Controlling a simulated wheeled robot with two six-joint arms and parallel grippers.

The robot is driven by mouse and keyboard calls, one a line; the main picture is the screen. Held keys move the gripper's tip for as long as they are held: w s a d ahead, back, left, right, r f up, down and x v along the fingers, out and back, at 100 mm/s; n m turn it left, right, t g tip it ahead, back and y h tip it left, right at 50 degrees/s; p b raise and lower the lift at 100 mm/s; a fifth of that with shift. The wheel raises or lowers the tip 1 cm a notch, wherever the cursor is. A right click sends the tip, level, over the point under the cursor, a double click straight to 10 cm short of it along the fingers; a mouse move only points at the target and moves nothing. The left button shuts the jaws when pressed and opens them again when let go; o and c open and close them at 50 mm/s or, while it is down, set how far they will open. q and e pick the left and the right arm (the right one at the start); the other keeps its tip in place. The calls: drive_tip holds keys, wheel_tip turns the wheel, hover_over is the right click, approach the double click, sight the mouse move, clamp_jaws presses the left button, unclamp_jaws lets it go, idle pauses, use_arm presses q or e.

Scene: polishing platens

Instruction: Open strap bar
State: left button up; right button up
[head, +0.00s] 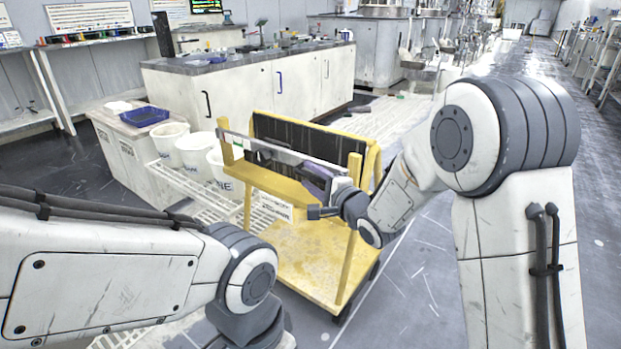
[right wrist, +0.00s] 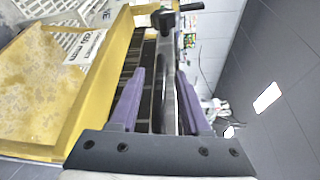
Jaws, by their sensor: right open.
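The strap bar (head: 262,146) is a pale metal bar that runs across the upper front of a yellow cart (head: 300,262), between its two posts. It looks closed across the dark panels (head: 310,138) standing in the cart. My right gripper (head: 312,176) is at the right part of the bar, near the right post. In the right wrist view, the purple fingers of my right gripper (right wrist: 160,74) are open, with the strap bar (right wrist: 167,85) running between them. A dark knob or handle (right wrist: 164,20) shows at the bar's far end. My left gripper is out of view.
White buckets (head: 194,150) and a blue tray (head: 144,116) stand left of the cart. A white-fronted counter (head: 240,92) is behind. White grating lies on the floor beside the cart. Open grey floor (head: 425,265) lies to the cart's right.

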clamp_jaws()
idle(1.3)
